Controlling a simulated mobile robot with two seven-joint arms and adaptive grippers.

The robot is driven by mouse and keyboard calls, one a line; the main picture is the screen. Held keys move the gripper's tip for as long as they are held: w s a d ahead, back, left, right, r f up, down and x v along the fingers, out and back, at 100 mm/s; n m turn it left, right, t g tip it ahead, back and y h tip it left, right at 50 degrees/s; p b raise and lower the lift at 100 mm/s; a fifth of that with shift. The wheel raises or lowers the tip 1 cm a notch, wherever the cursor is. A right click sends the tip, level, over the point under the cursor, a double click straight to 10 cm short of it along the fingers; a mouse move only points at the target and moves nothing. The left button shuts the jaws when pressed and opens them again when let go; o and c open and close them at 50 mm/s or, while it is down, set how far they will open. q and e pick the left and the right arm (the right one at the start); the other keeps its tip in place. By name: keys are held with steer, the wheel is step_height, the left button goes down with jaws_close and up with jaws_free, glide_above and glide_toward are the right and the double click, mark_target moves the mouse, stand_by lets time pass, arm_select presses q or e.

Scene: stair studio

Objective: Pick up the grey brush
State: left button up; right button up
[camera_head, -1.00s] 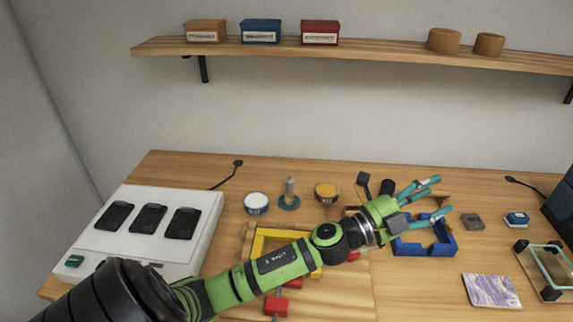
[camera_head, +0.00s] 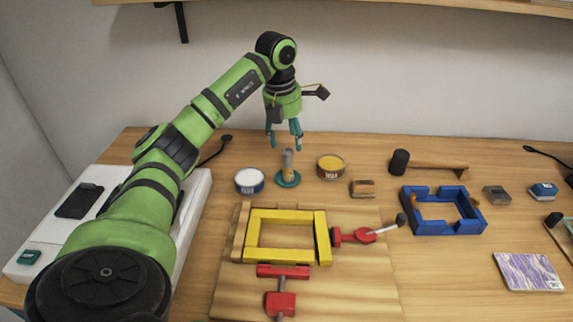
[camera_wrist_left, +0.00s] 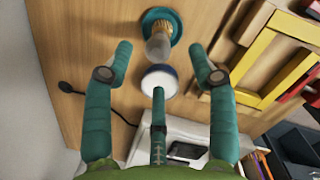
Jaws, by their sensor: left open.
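The grey brush (camera_head: 288,162) stands upright in a teal round holder (camera_head: 289,181) at the back of the bench, between a white can and a yellow can. My left gripper (camera_head: 284,138) points down with its teal fingers spread and empty, just above the brush's top in the head view. In the left wrist view the brush (camera_wrist_left: 158,45) shows end-on between the open fingers (camera_wrist_left: 164,62), with the holder (camera_wrist_left: 173,22) behind it. I cannot tell that any finger touches it. My right gripper is not in view.
The white can (camera_head: 249,180) and the yellow can (camera_head: 330,166) stand close on either side. A yellow frame (camera_head: 251,240) with red clamps lies in front on a board. A wooden block (camera_head: 362,188), a mallet (camera_head: 435,165) and a blue frame (camera_head: 457,228) lie to the right.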

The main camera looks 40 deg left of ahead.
mark_target(287, 150)
arm_select(q)
steer(key=f, duration=0.2)
steer(key=f+p, duration=0.1)
steer(key=f, duration=0.3)
steer(key=shift+w+a, duration=0.2)
steer(key=shift+w, duration=0.15)
jaws_close()
